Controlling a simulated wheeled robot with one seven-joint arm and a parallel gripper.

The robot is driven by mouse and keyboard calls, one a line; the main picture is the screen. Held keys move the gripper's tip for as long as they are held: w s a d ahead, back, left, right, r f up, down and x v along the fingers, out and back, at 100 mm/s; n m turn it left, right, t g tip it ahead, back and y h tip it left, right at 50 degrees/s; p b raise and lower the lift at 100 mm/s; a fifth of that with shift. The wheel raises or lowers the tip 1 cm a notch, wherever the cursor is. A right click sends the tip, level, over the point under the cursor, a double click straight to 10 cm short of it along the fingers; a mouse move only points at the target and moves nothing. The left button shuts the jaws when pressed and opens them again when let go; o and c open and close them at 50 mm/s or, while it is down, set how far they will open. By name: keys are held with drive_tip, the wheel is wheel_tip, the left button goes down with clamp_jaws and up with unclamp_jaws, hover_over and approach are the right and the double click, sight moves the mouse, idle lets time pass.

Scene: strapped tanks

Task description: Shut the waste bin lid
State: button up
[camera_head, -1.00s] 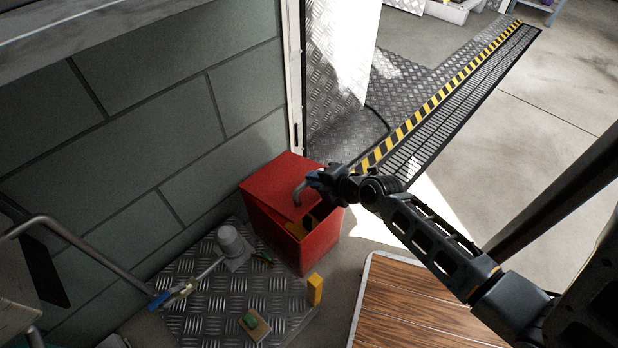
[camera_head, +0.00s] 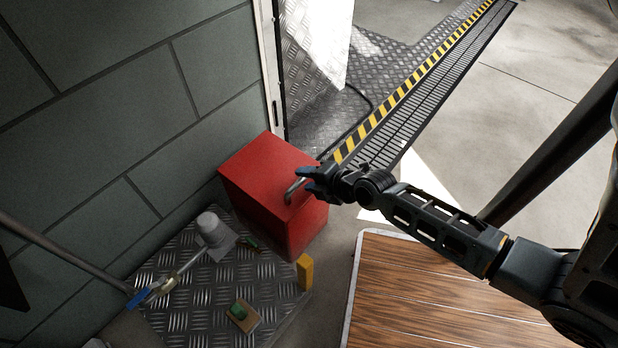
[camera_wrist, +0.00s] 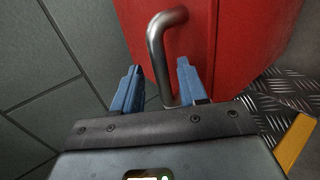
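The red waste bin (camera_head: 285,225) stands against the tiled wall. Its red lid (camera_head: 262,165) lies flat over the top, and no opening shows in the head view. A grey metal handle (camera_head: 292,190) rises from the lid near its front edge. My gripper (camera_head: 308,180) is at the handle. In the wrist view the handle (camera_wrist: 157,45) runs down between the two blue fingertips (camera_wrist: 158,88), which stand apart with gaps on both sides. The lid (camera_wrist: 200,30) fills the upper middle there. The handle's lower end is partly hidden by the gripper body.
A wooden-topped surface (camera_head: 440,300) is at front right. A striped ramp edge (camera_head: 400,95) lies behind.

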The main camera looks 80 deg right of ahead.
drive_tip(key=p+v, duration=0.2)
drive_tip(key=v, duration=0.5)
drive_tip(key=shift+s+a+r+p, duration=0.15)
drive_tip(key=shift+s+r+p, duration=0.1)
drive_tip(key=shift+s+p, duration=0.05)
idle(0.6)
